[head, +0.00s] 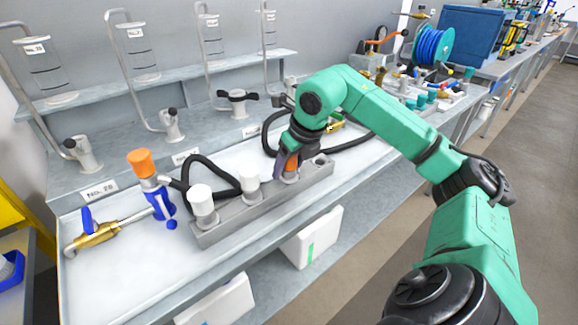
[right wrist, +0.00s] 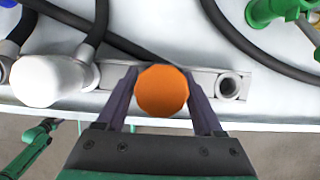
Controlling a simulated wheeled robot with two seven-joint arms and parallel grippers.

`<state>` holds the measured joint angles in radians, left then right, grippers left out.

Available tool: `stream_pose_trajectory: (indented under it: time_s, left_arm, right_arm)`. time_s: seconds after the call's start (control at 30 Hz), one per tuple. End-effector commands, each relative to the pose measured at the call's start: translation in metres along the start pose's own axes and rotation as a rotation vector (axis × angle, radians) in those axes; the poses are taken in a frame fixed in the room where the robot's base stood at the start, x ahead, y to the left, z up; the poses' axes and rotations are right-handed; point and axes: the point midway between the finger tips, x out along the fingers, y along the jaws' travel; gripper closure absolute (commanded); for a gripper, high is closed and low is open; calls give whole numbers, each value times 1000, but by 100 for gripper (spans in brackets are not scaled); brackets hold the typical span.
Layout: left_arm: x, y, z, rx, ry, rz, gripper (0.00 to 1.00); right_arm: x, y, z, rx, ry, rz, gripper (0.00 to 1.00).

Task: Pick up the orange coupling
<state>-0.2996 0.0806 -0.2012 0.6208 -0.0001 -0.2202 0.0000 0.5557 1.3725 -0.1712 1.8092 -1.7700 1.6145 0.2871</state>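The orange coupling (head: 291,162) stands upright in the grey block (head: 225,226) on the white tray, partly hidden by my right gripper (head: 284,162) in the head view. In the right wrist view I see its round orange top (right wrist: 161,91) from above, between the two dark fingers of my right gripper (right wrist: 161,98). A finger lies on each side with no clear gap, and I cannot tell whether they press on it.
Two white-capped fittings (head: 201,204) (head: 249,182) share the block, with an empty socket (head: 321,161) at its right. Black hoses (head: 212,177) lie behind. A blue fitting with an orange top (head: 146,163) and a brass valve (head: 95,234) stand left. The front tray strip is clear.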

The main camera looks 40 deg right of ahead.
Motion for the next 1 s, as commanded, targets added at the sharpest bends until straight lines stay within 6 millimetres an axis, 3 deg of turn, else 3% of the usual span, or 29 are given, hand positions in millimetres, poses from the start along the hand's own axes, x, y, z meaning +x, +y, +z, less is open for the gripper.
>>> stream_pose_trajectory:
  time_s: [0.03, 0.13, 0.17, 0.67, 0.87, 1.0]
  left_arm:
    - [0, 0, 0, 0, 1, 0, 50]
    - [0, 0, 0, 0, 1, 0, 50]
    - [0, 0, 0, 0, 1, 0, 50]
    - [-2, 0, 0, -1, 1, 0, 50]
    - [-17, 0, -2, -2, 0, 0, 50]
    - [-38, 0, -3, -2, 0, 0, 50]
  right_arm:
    - [0, 0, 0, 0, 0, 0, 54]
    - [0, 0, 0, 0, 0, 0, 93]
    - [0, 0, 0, 0, 0, 0, 100]
    - [-5, 0, 3, 1, -5, 1, 100]
    - [-35, 0, 16, 1, -10, 2, 100]
    - [-78, 1, 34, 0, -13, 4, 100]
